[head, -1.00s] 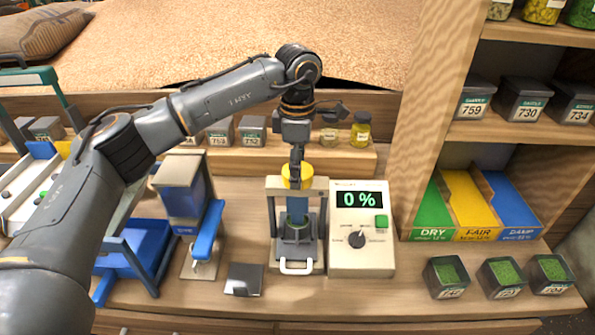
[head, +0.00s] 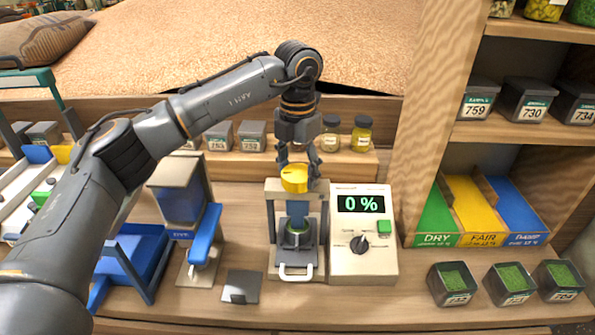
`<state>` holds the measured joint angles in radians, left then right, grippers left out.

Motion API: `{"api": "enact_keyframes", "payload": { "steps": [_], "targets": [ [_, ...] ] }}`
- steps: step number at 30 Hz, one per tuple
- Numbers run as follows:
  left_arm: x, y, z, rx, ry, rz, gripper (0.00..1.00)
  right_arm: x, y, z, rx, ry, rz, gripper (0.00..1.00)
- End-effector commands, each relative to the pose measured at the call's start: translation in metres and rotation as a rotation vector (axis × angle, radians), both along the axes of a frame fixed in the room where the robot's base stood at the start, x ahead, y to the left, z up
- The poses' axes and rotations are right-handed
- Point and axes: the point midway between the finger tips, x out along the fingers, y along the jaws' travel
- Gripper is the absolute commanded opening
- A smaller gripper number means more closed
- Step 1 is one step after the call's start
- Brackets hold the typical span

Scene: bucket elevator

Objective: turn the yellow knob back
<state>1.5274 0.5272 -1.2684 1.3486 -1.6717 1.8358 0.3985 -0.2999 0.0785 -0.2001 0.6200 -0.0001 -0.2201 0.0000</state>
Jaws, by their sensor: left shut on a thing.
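A round cell with green contents (head: 297,236) stands inside the press, under the knob. My left gripper (head: 296,172) comes down from above with its fingers on either side of the knob, shut on it. The far side of the knob is partly hidden. My right gripper is not in view.
A meter (head: 363,255) reading 0 % stands right beside the press. A blue-handled device (head: 205,245) is to the left, with a dark square plate (head: 241,286) in front. Sample boxes (head: 453,283) and coloured bins (head: 478,215) are at the right.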

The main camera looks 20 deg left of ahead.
Motion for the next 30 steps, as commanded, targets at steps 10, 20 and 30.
{"api": "enact_keyframes", "payload": {
  "steps": [10,20,30],
  "targets": [
    [0.001,0.000,0.000,-0.001,-0.003,0.328,0.32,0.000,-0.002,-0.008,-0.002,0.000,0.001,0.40],
    [0.001,0.000,0.000,-0.001,-0.003,0.642,0.32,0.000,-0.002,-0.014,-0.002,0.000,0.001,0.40],
    [0.001,0.001,0.000,-0.001,-0.003,0.965,0.32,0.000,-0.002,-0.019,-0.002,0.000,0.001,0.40]
  ]
}}
